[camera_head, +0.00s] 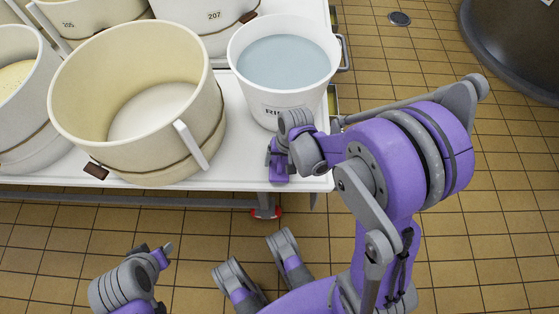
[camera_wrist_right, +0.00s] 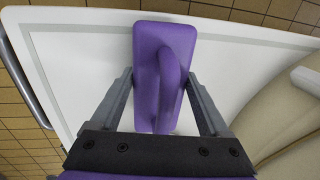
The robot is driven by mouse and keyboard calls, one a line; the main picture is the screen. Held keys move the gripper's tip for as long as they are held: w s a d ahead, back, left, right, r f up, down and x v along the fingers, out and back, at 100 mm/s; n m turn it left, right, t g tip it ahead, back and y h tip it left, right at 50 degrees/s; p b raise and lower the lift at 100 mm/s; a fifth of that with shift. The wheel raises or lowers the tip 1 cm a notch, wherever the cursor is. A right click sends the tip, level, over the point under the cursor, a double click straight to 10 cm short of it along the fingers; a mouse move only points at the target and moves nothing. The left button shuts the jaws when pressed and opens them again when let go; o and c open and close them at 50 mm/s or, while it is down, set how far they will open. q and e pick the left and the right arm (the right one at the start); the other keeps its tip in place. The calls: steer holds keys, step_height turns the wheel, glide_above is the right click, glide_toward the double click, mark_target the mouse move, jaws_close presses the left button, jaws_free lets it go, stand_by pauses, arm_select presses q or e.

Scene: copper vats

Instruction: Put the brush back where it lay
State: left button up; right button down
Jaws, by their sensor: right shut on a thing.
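The brush (camera_wrist_right: 163,75) is a purple block with a raised handle along its middle, seen in the right wrist view. My right gripper (camera_wrist_right: 160,78) has a finger on each side of it and is shut on it, over the white tabletop (camera_wrist_right: 80,60) near its edge. I cannot tell whether the brush touches the top. In the head view my right gripper (camera_head: 279,165) is at the table's front right corner, just in front of the white rinse bucket. My left gripper (camera_head: 163,254) is low at the bottom left, in front of the table; its jaws are too unclear to read.
The white bucket (camera_head: 262,98) holds bluish water and its label is partly hidden. A large cream vat (camera_head: 140,150) stands left of the bare strip of tabletop (camera_head: 238,165). More vats stand behind and left. Tiled floor (camera_head: 490,220) is clear at right; a dark vessel (camera_head: 520,50) stands beyond.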

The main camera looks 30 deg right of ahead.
mark_target(285, 162)
jaws_free()
steer(key=shift+f, duration=0.1)
steer(key=shift+r, duration=0.2)
step_height(285, 162, up, 10)
steer(key=d+r+p, duration=0.1)
steer(key=d+p, duration=0.1)
steer(key=p, duration=0.2)
steer(key=s+a+r+n+t+h, duration=0.1)
steer(key=s+a+r+n+t, duration=0.2)
steer(key=s, duration=0.8)
step_height(285, 162, up, 3)
steer(key=a+n, duration=0.2)
steer(key=n, duration=0.1)
steer(key=shift+t+h, duration=0.4)
steer(key=shift+r, duration=0.15)
